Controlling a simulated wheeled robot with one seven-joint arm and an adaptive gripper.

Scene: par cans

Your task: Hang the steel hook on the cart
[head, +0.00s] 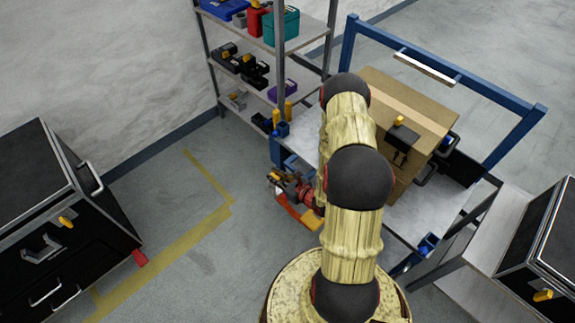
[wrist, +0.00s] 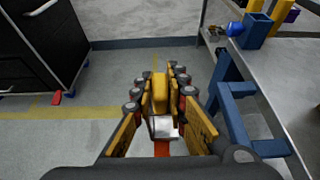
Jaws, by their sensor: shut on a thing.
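My gripper (wrist: 160,92) is shut on a piece with a yellow upright part and a bright metal block, the steel hook (wrist: 164,127) as far as I can tell. Its fingers cover its sides, and its full shape is hidden. In the head view my gripper (head: 291,190) is low, just left of the cart, and partly behind my arm. The cart has a blue frame (head: 508,100), a grey deck (head: 425,215) and a pale grip on its rail. In the wrist view the cart's blue post (wrist: 236,122) stands right of my gripper, apart from it.
A cardboard box (head: 428,104) with a black case is on the cart. Shelves (head: 308,35) with tools and bins stand behind. A black cabinet (head: 35,185) stands left, another (head: 545,250) right. Floor with yellow tape (head: 180,245) is clear between the left cabinet and my gripper.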

